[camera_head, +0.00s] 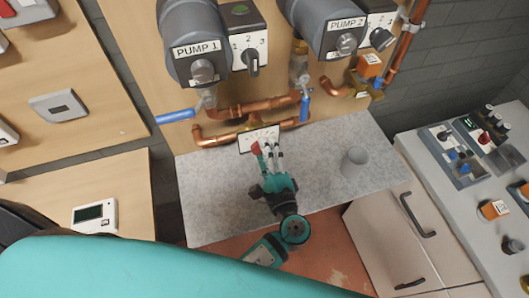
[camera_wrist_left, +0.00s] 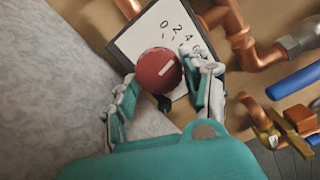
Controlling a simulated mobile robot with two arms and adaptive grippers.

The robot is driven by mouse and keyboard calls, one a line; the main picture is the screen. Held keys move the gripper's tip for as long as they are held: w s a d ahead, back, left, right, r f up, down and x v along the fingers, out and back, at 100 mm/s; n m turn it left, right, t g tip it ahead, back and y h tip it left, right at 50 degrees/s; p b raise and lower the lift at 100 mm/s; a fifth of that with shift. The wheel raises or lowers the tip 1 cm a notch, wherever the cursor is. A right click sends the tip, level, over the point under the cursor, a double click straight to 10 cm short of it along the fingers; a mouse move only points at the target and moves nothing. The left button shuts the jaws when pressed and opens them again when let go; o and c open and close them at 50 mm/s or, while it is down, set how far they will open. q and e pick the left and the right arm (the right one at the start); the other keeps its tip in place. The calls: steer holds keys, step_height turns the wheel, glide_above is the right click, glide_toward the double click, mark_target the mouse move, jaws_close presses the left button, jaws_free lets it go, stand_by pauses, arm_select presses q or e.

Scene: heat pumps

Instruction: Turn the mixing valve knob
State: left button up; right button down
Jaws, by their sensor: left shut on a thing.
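The mixing valve knob is round and red with a white mark; it shows in the left wrist view (camera_wrist_left: 157,72) and, partly covered, in the head view (camera_head: 256,148). It sits in front of a white scale plate (camera_wrist_left: 150,32) with numbers such as 0, 2 and 4; the plate also shows in the head view (camera_head: 262,134). My left gripper (camera_head: 267,151) is shut on the knob, with one finger on each side in the left wrist view (camera_wrist_left: 160,88). The white mark is slanted. My right gripper is in neither view.
Copper pipes (camera_head: 236,111) run around the plate. Blue valve handles (camera_head: 175,116) (camera_head: 305,105) are near, below pump 1 (camera_head: 196,40) and pump 2 (camera_head: 325,25).

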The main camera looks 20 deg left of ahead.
arm_select(q)
steer(key=shift+f+n+b, duration=0.3)
steer(key=shift+n+b, duration=0.5)
steer(key=shift+b, duration=0.25)
steer(key=shift+r+n, duration=0.25)
steer(key=shift+n, duration=0.15)
steer(key=shift+r, duration=0.1)
steer(key=o, duration=1.2)
steer(key=shift+c, duration=0.2)
steer(key=shift+s, duration=0.1)
steer(key=v, duration=1.2)
